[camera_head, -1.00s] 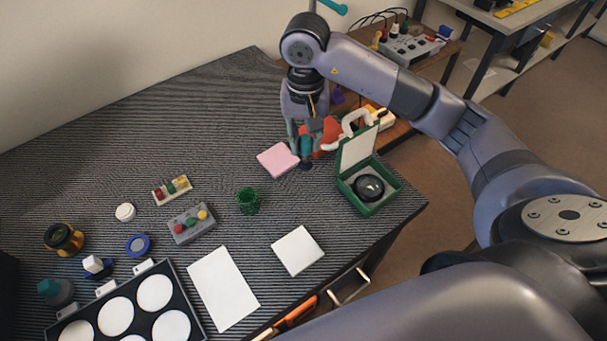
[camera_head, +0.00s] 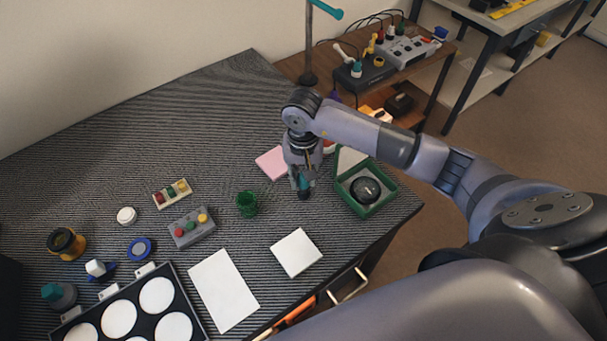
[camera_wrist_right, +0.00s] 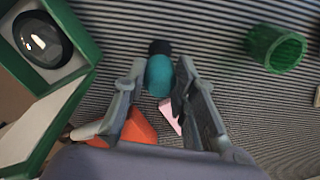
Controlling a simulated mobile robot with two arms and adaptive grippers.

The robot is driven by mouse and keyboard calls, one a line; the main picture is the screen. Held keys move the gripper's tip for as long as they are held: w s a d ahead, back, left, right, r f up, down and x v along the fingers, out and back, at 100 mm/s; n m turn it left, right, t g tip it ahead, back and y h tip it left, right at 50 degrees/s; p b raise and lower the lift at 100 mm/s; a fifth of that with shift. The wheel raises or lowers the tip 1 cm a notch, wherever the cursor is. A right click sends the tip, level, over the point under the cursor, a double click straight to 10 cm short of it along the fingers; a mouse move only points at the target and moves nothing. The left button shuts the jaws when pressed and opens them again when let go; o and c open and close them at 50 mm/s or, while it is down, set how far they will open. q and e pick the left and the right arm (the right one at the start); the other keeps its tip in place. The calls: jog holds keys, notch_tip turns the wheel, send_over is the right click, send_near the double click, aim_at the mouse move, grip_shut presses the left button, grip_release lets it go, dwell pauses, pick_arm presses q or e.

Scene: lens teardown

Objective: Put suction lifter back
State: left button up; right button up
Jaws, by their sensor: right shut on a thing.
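My right gripper (camera_head: 303,180) is shut on the suction lifter, a teal bulb with a dark cup at its lower end. The lifter (camera_wrist_right: 159,77) shows between the two fingers in the right wrist view, and its dark tip points down to the striped mat. In the head view it hangs just left of the green box. A green round holder (camera_head: 246,204) stands to the left of the gripper, apart from it. The holder looks open and empty in the wrist view (camera_wrist_right: 276,49). My left gripper is not in view.
An open green box (camera_head: 373,204) with a dark lens (camera_head: 365,189) stands close on the right. A pink pad (camera_head: 271,161) and an orange-red object (camera_wrist_right: 138,131) lie nearby. A white square (camera_head: 296,252) lies in front. The mat between gripper and holder is clear.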

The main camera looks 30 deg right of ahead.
jog(key=shift+f, duration=0.2)
jog(key=o, duration=1.1)
jog(key=shift+r, duration=0.1)
jog(key=shift+c, duration=0.2)
jog(key=shift+r, duration=0.35)
notch_tip(320, 180, up, 12)
jog(key=b, duration=0.2)
jog(key=shift+f, duration=0.2)
